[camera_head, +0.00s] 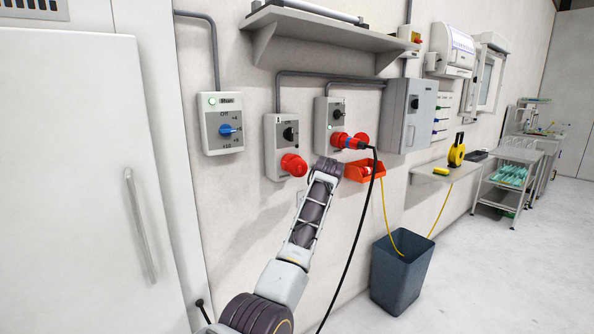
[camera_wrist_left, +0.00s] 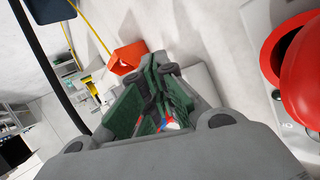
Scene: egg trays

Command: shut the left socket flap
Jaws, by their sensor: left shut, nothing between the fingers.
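The left socket is a red round fitting (camera_head: 291,163) under a grey switch box (camera_head: 282,136) on the wall. Its red flap (camera_wrist_left: 304,82) fills the right edge of the left wrist view. A dark gap shows between the flap and the red socket rim (camera_wrist_left: 288,28), so the flap stands at least partly open. My left gripper (camera_head: 328,166) is to the right of this socket in the head view, apart from the flap. In the left wrist view its green fingers (camera_wrist_left: 163,88) are shut and empty. My right gripper is not in view.
The right socket (camera_head: 340,140) holds a plug with a black cable (camera_head: 372,205) hanging down, close to my left gripper. An orange-red bin (camera_head: 360,172) is below it. A dark waste bin (camera_head: 399,275) stands on the floor. A white cabinet (camera_head: 75,180) is at left.

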